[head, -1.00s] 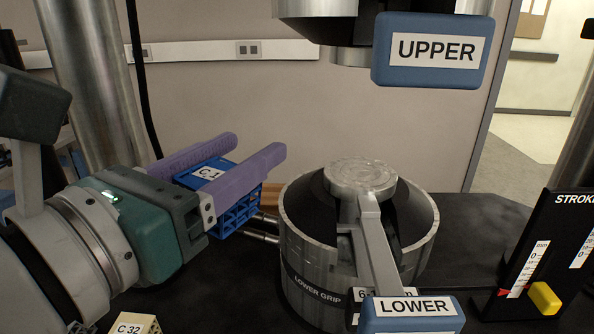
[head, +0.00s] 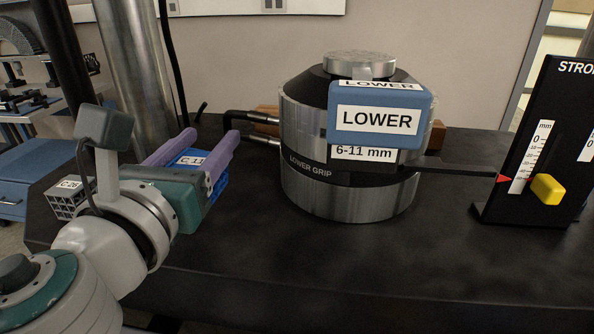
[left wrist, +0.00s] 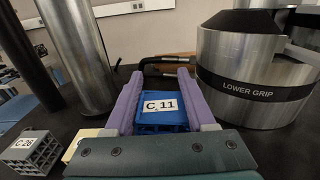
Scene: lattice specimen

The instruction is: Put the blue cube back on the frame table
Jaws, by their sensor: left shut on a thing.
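The blue cube (head: 219,188), an open lattice block with a white label, is held between the purple fingers of my left gripper (head: 211,137). In the left wrist view the cube (left wrist: 160,124) sits between both fingers, and its label reads C 11. The frame table (head: 300,262) is the wide black surface under the gripper. The cube is over its left part, left of the lower grip. I cannot tell whether its underside touches the table. My right gripper is not in view.
The metal lower grip (head: 300,190), with a blue LOWER tag (head: 380,118), stands mid-table. Hoses (head: 240,116) run from its left side beside a steel column (head: 140,75). A grey lattice cube (head: 68,201) is at left. A stroke panel (head: 540,110) stands right. The table's front is clear.

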